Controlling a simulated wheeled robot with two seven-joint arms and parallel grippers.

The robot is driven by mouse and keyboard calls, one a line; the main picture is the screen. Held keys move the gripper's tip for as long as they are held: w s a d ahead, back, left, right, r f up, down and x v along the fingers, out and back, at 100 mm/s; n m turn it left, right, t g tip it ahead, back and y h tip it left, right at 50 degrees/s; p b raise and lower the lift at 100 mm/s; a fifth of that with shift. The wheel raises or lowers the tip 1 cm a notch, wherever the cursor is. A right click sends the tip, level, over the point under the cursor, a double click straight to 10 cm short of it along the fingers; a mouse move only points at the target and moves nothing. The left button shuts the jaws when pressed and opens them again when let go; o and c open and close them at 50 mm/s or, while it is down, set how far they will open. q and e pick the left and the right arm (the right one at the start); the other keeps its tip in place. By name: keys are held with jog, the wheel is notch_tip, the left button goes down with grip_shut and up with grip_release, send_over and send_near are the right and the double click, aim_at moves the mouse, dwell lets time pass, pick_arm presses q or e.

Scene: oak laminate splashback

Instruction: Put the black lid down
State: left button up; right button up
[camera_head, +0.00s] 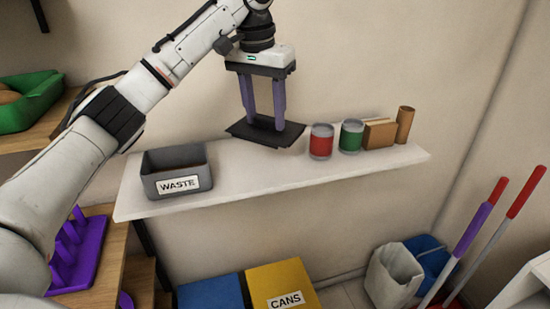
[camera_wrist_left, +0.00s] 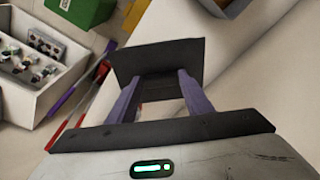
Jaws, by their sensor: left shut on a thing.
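The black lid (camera_head: 240,131) is a flat dark square plate in the head view, over the back part of the white wall shelf (camera_head: 270,170). My left gripper (camera_head: 265,118) points down with its purple fingers shut on the lid. The lid looks slightly tilted, and I cannot tell whether it touches the shelf. In the left wrist view the lid (camera_wrist_left: 158,60) spans the fingertips of the left gripper (camera_wrist_left: 160,88). My right gripper is not in view.
A grey bin marked WASTE (camera_head: 178,185) stands at the shelf's left. A red can (camera_head: 321,143), a green can (camera_head: 351,137), a cardboard box (camera_head: 379,135) and a brown cylinder (camera_head: 405,124) stand to the right. The shelf between bin and red can is clear.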

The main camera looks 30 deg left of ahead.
aim_at(263, 129)
pick_arm(q)
jog(key=f, duration=0.5)
jog(key=shift+s+a+f, duration=0.15)
jog(key=shift+s, duration=0.05)
jog(key=shift+w+f, duration=0.1)
jog(key=shift+f, duration=2)
jog(key=shift+f, duration=0.15)
jog(key=o, duration=1)
jog(key=r, duration=0.4)
jog(key=s+r, duration=0.1)
jog(key=r, duration=0.3)
jog(key=s+r, duration=0.1)
jog(key=r, duration=0.3)
jog(key=shift+r, duration=0.1)
